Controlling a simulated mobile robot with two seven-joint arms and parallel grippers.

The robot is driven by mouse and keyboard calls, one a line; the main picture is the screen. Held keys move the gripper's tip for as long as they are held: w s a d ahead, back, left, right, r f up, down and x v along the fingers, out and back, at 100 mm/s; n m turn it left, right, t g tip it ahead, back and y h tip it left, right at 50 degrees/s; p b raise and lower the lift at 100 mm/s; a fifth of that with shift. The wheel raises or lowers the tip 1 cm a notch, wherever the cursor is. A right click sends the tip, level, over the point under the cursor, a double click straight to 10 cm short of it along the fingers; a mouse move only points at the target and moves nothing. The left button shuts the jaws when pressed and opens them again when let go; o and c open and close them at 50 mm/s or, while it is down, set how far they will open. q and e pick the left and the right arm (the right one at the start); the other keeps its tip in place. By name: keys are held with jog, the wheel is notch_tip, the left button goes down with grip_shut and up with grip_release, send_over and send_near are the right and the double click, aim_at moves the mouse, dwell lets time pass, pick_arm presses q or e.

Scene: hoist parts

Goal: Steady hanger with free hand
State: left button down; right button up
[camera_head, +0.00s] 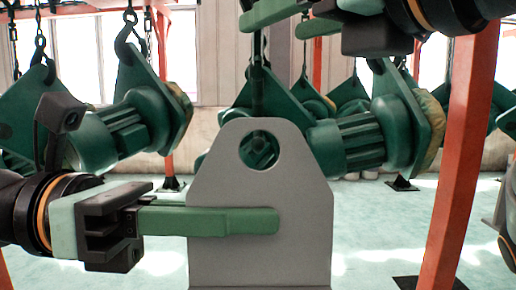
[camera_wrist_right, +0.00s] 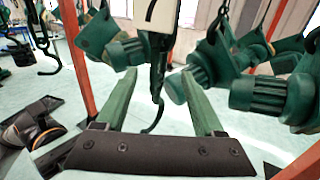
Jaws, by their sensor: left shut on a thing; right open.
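A grey plate (camera_head: 262,215) with sloped shoulders and a round hole near its top stands upright in the middle of the head view; it looks like the hanger. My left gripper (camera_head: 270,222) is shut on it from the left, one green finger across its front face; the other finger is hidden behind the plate. My right gripper (camera_head: 272,24) is open above the plate. In the right wrist view, a dark hook (camera_wrist_right: 157,90) with a white labelled body (camera_wrist_right: 158,14) shows between the spread fingers. I cannot tell whether they touch it.
Green motor units (camera_head: 128,125) hang from chains and hooks at the left, and another (camera_head: 350,140) hangs right behind the plate. A red post (camera_head: 462,150) stands at the right. Another dark hook (camera_wrist_right: 42,50) hangs at the left of the wrist view. The pale floor below is mostly clear.

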aim_at(266, 32)
pick_arm(q)
jog(key=shift+r, duration=0.15)
pick_arm(e)
jog(key=shift+w, duration=0.1)
jog(key=shift+x, duration=1.45)
jog(key=shift+w+a, duration=0.25)
jog(key=shift+w+a, duration=0.15)
jog(key=shift+w, duration=0.15)
jog(key=shift+x, duration=0.8)
jog(key=shift+c, duration=0.3)
jog(key=c, duration=0.7)
jog(key=shift+c, duration=0.2)
